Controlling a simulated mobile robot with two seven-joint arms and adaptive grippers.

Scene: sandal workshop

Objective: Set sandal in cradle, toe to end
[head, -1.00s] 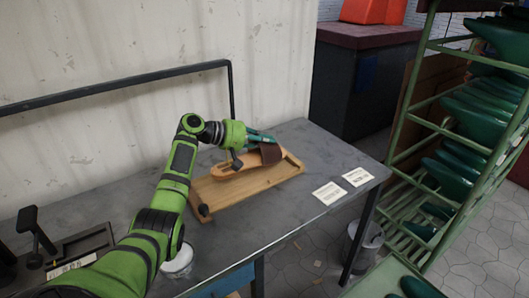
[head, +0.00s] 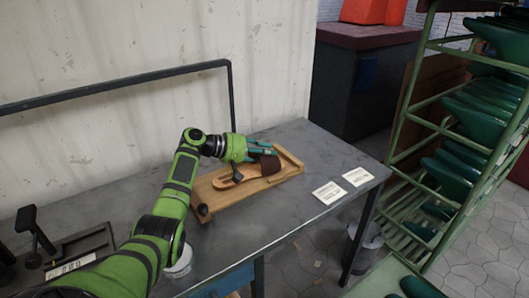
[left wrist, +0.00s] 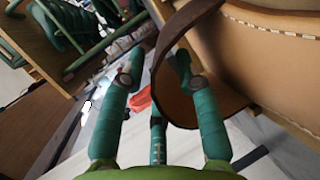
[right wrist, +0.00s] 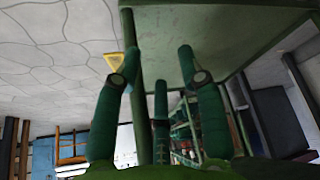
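A tan sandal (head: 228,184) with a wide brown strap (head: 270,165) lies in a shallow wooden cradle (head: 224,209) on the grey bench. Its strap end points right, towards the cradle's right end. Whether the toe touches that end cannot be told. My left gripper (head: 264,148) is at the back of the strap. In the left wrist view its fingers (left wrist: 155,70) are spread, with the right finger across the opening of the strap loop (left wrist: 174,100) and the stitched sole (left wrist: 275,65) to the right. My right gripper (right wrist: 155,65) is open and empty, away from the bench.
Two white cards (head: 329,193) lie on the bench right of the cradle. A dark knob (head: 204,210) sits at the cradle's near left corner. A green rack (head: 398,140) with dark green forms stands at the right. The bench front (head: 235,245) is clear.

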